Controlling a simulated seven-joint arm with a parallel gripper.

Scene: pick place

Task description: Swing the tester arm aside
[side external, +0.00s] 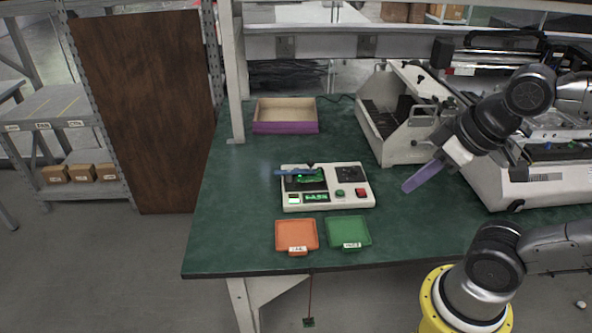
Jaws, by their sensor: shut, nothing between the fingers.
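The tester (365,196), a flat white box with a lit green display and red and green buttons, sits on the green table. Its tester arm (288,173) looks like a narrow blue bar lying across the left part of the top. A green board (313,181) lies beside and partly under that bar. My gripper (406,188), with long purple fingers, is shut and empty. It hangs to the right of the tester, apart from it, pointing down and left.
An orange tray (297,235) and a green tray (348,232) lie in front of the tester. A purple-sided open box (285,128) stands behind. A white machine (395,140) stands at the back right. The table's left side (225,220) is clear.

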